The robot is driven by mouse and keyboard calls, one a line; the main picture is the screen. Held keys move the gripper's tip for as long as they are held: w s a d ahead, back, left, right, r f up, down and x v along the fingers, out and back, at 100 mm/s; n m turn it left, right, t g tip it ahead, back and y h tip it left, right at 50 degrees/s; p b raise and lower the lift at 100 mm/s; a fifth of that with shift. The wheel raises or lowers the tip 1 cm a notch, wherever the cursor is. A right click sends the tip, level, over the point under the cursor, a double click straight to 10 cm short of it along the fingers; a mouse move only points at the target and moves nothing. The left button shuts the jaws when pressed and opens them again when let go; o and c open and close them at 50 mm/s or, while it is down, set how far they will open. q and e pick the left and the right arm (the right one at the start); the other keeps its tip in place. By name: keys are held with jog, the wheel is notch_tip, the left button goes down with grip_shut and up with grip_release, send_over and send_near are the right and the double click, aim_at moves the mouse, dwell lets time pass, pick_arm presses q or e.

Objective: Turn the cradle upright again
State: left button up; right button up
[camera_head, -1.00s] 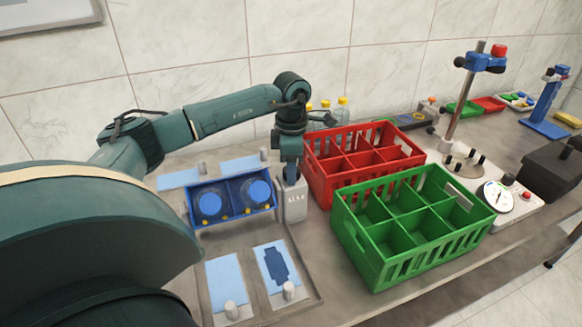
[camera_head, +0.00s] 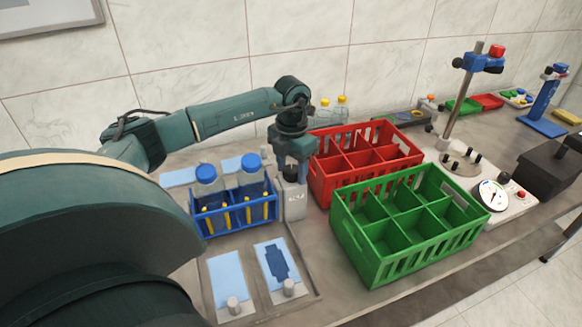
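The blue cradle (camera_head: 235,219) stands upright on the left of the bench in the head view. It holds two clear bottles with blue caps (camera_head: 206,171), standing upright side by side. Several small yellow parts show at the bottles' lower fronts. My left gripper (camera_head: 291,176) points down at the cradle's right end, over a pale grey post (camera_head: 293,201) with lettering on it. Its fingers are dark and small here, and I cannot tell whether they are open or closed on anything. My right gripper is not in view.
A red crate (camera_head: 318,181) and a green crate (camera_head: 374,271), both empty, stand right of the post. Light-blue mats (camera_head: 226,275) with small posts lie in front of the cradle. A stand with a dial (camera_head: 491,196) is farther right. Yellow-capped bottles (camera_head: 342,108) stand behind.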

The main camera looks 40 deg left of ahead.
pick_arm(q)
jog(key=shift+o, duration=0.3)
jog(key=m, duration=0.3)
jog(key=shift+m+b, duration=0.3)
jog(key=m, duration=0.3)
jog(key=shift+c, duration=0.2)
jog(key=c, duration=0.8)
jog(key=shift+r+n, duration=0.1)
jog(key=shift+n, duration=0.4)
jog(key=shift+c, duration=0.2)
jog(key=shift+n+p, duration=0.4)
jog(key=shift+n, duration=0.7)
jog(key=o, duration=0.9)
